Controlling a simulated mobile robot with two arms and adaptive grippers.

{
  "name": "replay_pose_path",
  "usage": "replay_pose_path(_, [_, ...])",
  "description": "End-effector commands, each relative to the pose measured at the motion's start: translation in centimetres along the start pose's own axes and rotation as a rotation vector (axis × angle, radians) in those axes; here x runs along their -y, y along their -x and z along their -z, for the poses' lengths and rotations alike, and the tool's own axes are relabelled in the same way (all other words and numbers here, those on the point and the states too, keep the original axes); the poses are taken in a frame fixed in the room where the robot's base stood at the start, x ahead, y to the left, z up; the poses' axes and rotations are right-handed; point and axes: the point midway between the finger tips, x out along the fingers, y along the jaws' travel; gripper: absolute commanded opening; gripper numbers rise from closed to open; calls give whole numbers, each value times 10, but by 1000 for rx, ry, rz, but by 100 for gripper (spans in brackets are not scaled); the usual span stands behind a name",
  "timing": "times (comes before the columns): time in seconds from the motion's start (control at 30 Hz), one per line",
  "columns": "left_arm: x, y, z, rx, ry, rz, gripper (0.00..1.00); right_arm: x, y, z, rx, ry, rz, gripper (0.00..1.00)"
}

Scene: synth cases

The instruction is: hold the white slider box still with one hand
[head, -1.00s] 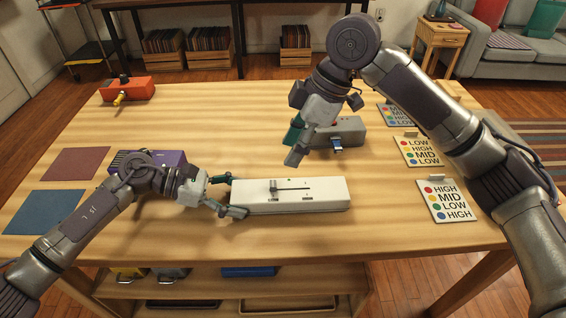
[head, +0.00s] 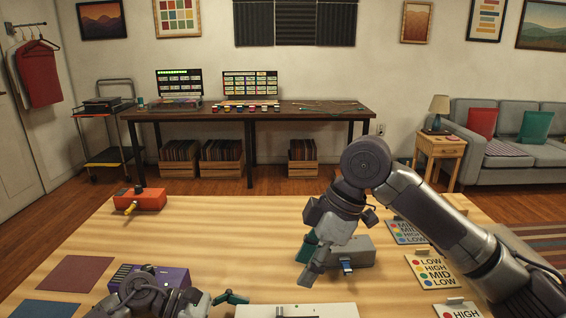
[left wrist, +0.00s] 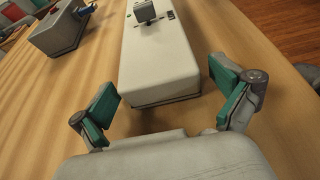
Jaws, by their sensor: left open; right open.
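The white slider box (head: 300,311) shows only its far strip at the bottom edge of the head view. In the left wrist view the white box (left wrist: 152,62) lies lengthwise ahead, with a dark slider knob on top. My left gripper (left wrist: 165,84) is open, its green-padded fingers either side of the box's near end; I cannot tell whether they touch it. In the head view the left gripper is partly cut off, left of the box. My right gripper (head: 308,260) is open beside a grey box (head: 350,252) with a blue knob, above the table; contact is unclear.
A purple box (head: 172,277) is by my left arm. An orange box (head: 140,199) stands at the table's (head: 230,225) back left. Blue and maroon mats (head: 76,273) lie at the left. The back middle of the table is clear.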

Motion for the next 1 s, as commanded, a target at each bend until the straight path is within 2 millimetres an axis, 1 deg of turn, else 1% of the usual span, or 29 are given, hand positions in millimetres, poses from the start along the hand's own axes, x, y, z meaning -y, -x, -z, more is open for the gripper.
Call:
replay_pose_path(0.13, [0, 2, 0, 0, 0, 0, 100, 0, 0, 0, 0, 0, 0, 48])
replay_pose_path(0.23, [0, 11, 0, 0, 0, -2, 100, 0, 0, 0, 0, 0, 0, 48])
replay_pose_path(0.37, [-1, 34, 1, -2, 1, -4, 100, 0, 0, 0, 0, 0, 0, 48])
replay_pose_path(0.6, [0, 85, 1, -2, 2, -3, 100, 0, 0, 0, 0, 0, 0, 48])
replay_pose_path(0.7, [0, 102, 1, -1, 1, -2, 100, 0, 0, 0, 0, 0, 0, 48])
replay_pose_path(0.83, [0, 115, 1, -1, 1, -1, 100, 0, 0, 0, 0, 0, 0, 48])
replay_pose_path(1.0, [0, 120, 0, 0, 0, 0, 100, 0, 0, 0, 0, 0, 0, 48])
